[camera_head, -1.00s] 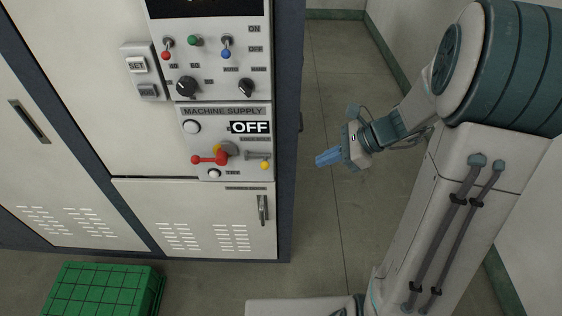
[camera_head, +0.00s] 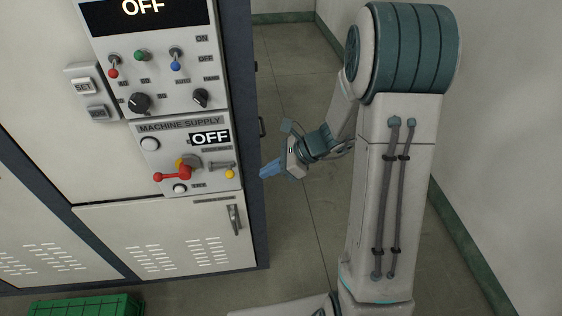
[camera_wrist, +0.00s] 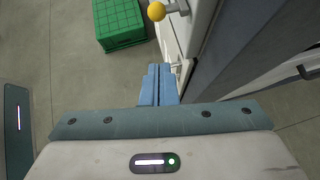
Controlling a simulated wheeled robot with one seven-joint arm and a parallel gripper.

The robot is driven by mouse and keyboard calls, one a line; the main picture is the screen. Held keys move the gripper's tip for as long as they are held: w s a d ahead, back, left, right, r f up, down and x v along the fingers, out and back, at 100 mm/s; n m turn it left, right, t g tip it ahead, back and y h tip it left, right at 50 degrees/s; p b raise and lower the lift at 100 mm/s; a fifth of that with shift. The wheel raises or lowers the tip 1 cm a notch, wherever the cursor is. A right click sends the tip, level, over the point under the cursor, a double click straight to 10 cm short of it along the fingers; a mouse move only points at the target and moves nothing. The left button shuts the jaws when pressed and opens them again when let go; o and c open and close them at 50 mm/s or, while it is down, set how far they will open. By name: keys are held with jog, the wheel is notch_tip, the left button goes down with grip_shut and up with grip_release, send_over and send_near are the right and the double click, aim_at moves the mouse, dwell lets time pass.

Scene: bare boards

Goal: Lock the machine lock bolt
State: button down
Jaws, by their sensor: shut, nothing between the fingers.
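The lock bolt (camera_head: 221,166) is a small grey bar with a yellow knob (camera_head: 229,174), at the right of the machine supply panel (camera_head: 190,158), beside the red rotary handle (camera_head: 172,176). In the wrist view the yellow knob (camera_wrist: 156,11) shows at the top, with part of the grey bolt (camera_wrist: 176,7) next to it. My gripper (camera_head: 268,171) has blue fingers and is shut and empty, just right of the cabinet's edge. In the wrist view the fingertips (camera_wrist: 158,70) point toward the knob and are apart from it.
The cabinet's dark corner edge (camera_head: 245,130) stands between the panel and my gripper. A green crate (camera_head: 85,305) lies on the floor at lower left. A door handle (camera_head: 234,219) sticks out below the panel.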

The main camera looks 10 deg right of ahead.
jog(key=w+a+f+p, duration=0.1)
jog(key=a, duration=0.5)
jog(key=shift+w, duration=0.2)
jog(key=shift+f, duration=0.1)
